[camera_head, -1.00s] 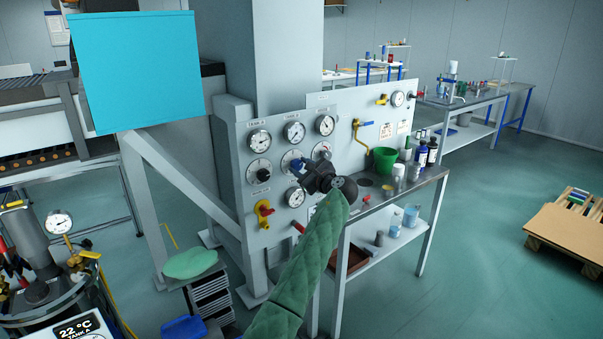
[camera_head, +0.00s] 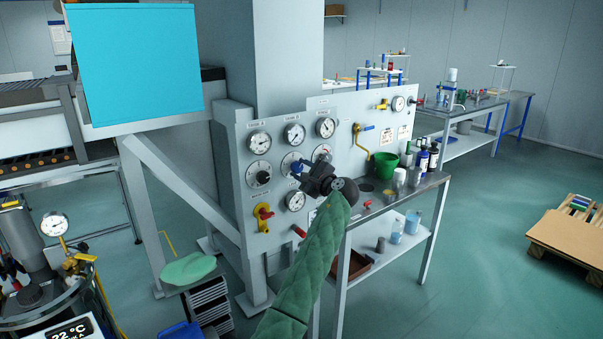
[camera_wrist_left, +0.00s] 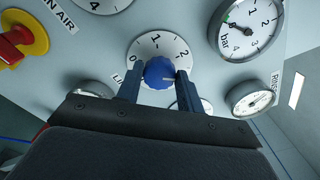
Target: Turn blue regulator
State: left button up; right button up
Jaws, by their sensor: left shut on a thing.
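The blue regulator knob (camera_wrist_left: 159,72) sits in the middle of a white dial marked 0, 1, 2 (camera_wrist_left: 172,45) in the left wrist view. My left gripper (camera_wrist_left: 158,84) is shut on the knob, one finger on each side. A white line on the knob points to the right. In the head view the blue knob (camera_head: 296,167) shows at the tip of my left gripper (camera_head: 302,170), on the grey gauge panel (camera_head: 277,225). The gripper hides part of the dial there. My right gripper is not in view.
Several round gauges surround the knob, one at upper right in the wrist view (camera_wrist_left: 246,28). A bench (camera_head: 436,180) with a green cup (camera_head: 385,163) and bottles stands right of the arm.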

pick_arm(q)
jog(key=shift+f, duration=0.1)
jog(key=o, duration=1)
